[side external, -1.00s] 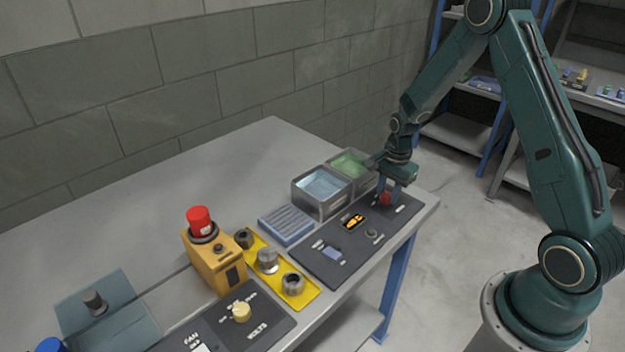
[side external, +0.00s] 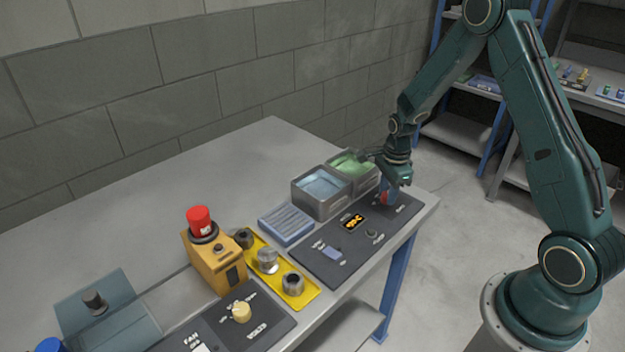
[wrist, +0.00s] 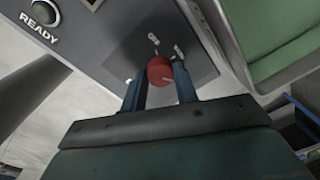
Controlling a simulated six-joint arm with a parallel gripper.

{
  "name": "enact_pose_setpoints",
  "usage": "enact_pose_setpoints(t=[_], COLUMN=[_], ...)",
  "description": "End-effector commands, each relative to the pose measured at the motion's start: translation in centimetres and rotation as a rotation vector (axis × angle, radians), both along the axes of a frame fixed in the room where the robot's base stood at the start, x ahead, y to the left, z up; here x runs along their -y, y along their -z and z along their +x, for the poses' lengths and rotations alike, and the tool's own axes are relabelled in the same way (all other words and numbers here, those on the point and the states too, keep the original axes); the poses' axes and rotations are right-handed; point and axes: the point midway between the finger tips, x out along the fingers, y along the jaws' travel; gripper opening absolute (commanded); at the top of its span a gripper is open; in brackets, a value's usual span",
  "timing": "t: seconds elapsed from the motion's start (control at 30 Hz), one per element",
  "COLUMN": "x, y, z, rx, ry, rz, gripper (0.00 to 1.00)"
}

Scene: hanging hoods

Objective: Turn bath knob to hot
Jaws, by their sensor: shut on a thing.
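The red knob (wrist: 160,70) sits on the dark control panel (side external: 312,268) at the panel's right end. In the wrist view it lies between the two blue fingers of my gripper (wrist: 160,82), which are shut on it. Small light label plates stand beside the knob, but their words are too small to read. In the side view my gripper (side external: 388,194) reaches down over the knob and hides most of it; a bit of red (side external: 385,198) shows between the fingers.
Two metal baths, one with blue liquid (side external: 322,185) and one with green (side external: 352,163), stand just behind the panel. The panel also has a lit orange display (side external: 353,222), a switch and a READY button (wrist: 44,12). A blue ribbed block (side external: 286,224) lies left of the baths.

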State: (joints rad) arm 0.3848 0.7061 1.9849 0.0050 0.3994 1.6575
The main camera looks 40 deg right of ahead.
Motion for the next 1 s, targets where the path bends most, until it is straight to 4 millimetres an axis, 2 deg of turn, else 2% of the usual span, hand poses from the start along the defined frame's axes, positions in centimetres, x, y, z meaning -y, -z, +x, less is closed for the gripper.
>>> enact_pose_setpoints(t=[0.13, 0.17, 0.27, 0.67, 0.87, 1.0], x=[0.1, 0.1, 0.1, 0.0, 0.0, 0.0], y=[0.0, 0.0, 0.0, -0.2, -1.3, -2.8], z=[0.1, 0.1, 0.0, 0.0, 0.0, -0.1], rx=[0.001, 0.001, 0.002, 0.001, 0.002, 0.003], ry=[0.002, 0.002, 0.002, 0.000, -0.001, 0.000], rz=[-0.002, -0.002, -0.001, 0.000, -0.001, -0.001], gripper=[0.07, 0.31, 0.51, 0.51, 0.51, 0.51])
